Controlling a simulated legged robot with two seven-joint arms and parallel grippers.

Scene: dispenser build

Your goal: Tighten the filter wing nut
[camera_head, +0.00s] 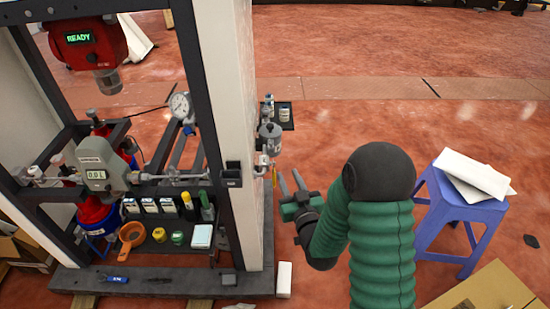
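The filter (270,139), a small grey cylinder with pipe fittings under it, is mounted on the right side of the white post. Its wing nut is too small for me to make out. A thin yellow part (274,176) hangs just below the fittings. My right gripper (289,176) is just right of and below the filter, its two dark fingers pointing up and apart with nothing visible between them. It looks clear of the filter, though the exact depth gap is hard to judge. My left gripper is not in view.
The white post (232,90) and dark frame stand left of my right gripper. A flow meter reading 0.0 L (96,172), a pressure gauge (180,106) and a red READY unit (85,45) are on the frame. A blue stool (462,208) with papers stands right. Open floor lies behind.

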